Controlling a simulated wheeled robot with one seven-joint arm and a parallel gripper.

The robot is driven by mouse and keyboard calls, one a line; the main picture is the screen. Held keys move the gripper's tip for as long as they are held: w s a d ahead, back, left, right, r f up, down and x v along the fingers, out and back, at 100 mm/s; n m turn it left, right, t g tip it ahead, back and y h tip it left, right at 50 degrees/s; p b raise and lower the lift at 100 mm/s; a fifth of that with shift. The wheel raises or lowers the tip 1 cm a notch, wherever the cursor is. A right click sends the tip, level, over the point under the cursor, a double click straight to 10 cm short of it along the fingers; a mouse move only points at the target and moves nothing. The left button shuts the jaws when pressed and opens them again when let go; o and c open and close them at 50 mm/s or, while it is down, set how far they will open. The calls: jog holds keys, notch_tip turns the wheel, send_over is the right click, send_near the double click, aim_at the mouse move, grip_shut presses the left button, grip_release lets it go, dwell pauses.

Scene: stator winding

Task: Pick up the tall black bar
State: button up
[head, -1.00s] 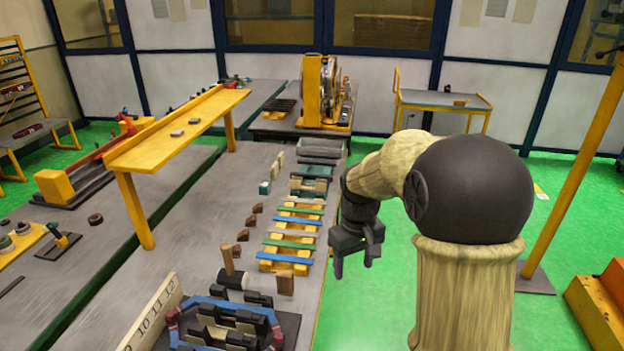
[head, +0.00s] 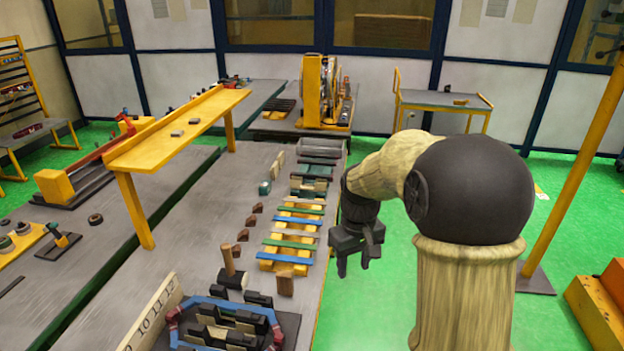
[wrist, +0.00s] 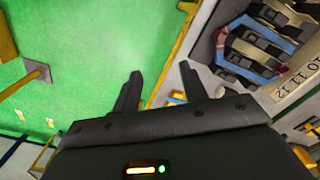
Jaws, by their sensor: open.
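My gripper (head: 355,268) is open and empty, over the green floor just right of the workbench's right edge, fingers pointing down. In the wrist view its two dark fingers (wrist: 158,85) stand apart with nothing between them. Several black blocks (head: 259,299) stand in and around the blue-and-red ring (head: 196,307) at the front of the bench. The ring and its black blocks (wrist: 258,44) also show at the upper right of the wrist view. I cannot tell which black piece is the tall black bar. My gripper is apart from all of them.
The grey workbench (head: 205,240) carries a rack of coloured strips (head: 292,232), a mallet (head: 233,279), a brown block (head: 285,285) and a numbered board (head: 152,316). A yellow shelf (head: 170,135) stands at the left. Green floor (head: 370,310) lies open beneath my gripper.

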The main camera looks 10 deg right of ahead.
jog(key=s+f+m+t, duration=0.1)
jog(key=s, duration=0.3)
jog(key=s+f+m, duration=0.1)
jog(key=s+f, duration=0.1)
jog(key=s, duration=0.3)
jog(key=s+f+m+t, duration=0.1)
jog(key=s, duration=0.4)
jog(key=shift+s+f+m+t, duration=0.2)
jog(key=shift+f+m+t, duration=0.05)
jog(key=shift+m+t, duration=0.05)
jog(key=shift+c, duration=0.2)
jog(key=shift+w, duration=0.1)
